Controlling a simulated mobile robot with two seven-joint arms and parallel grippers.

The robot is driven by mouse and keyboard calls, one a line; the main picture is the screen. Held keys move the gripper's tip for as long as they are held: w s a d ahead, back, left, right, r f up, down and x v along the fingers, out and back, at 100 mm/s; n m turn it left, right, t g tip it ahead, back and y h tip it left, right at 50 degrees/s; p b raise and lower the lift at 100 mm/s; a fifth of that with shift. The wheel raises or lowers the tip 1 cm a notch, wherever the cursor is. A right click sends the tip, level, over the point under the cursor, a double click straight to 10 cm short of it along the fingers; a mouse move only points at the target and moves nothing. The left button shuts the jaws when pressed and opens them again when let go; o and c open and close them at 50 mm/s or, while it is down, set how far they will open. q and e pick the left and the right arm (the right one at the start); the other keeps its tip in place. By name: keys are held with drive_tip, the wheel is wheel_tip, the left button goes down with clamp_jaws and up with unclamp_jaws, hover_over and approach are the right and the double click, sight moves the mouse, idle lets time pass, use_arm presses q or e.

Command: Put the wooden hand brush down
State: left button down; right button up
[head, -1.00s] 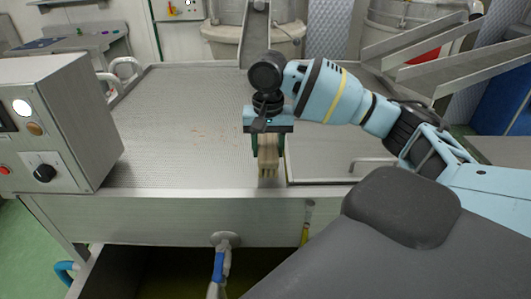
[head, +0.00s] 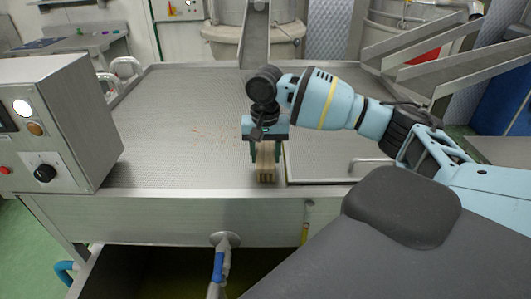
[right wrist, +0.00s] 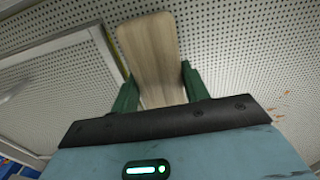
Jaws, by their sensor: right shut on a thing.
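The wooden hand brush (head: 265,166) is pale wood and hangs below my right gripper (head: 266,152) in the head view, over the perforated metal top near its front edge. In the right wrist view the brush (right wrist: 152,55) shows as a flat wooden back between the two green fingers of my right gripper (right wrist: 155,88). The gripper is shut on it. I cannot tell whether the brush's lower end touches the surface. My left gripper is not in view.
The perforated metal top (head: 180,120) is mostly clear, with small brownish crumbs left of the brush. A control box (head: 75,125) stands at the left. A valve with a blue handle (head: 219,265) is below the front edge.

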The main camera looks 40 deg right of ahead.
sight(265, 152)
drive_tip(key=o, duration=0.4)
drive_tip(key=shift+f, duration=0.15)
drive_tip(key=o, duration=0.5)
wheel_tip(265, 152, up, 12)
drive_tip(key=shift+s+a+r, duration=0.1)
drive_tip(key=shift+r, duration=0.1)
drive_tip(key=shift+f, duration=0.1)
idle(0.4)
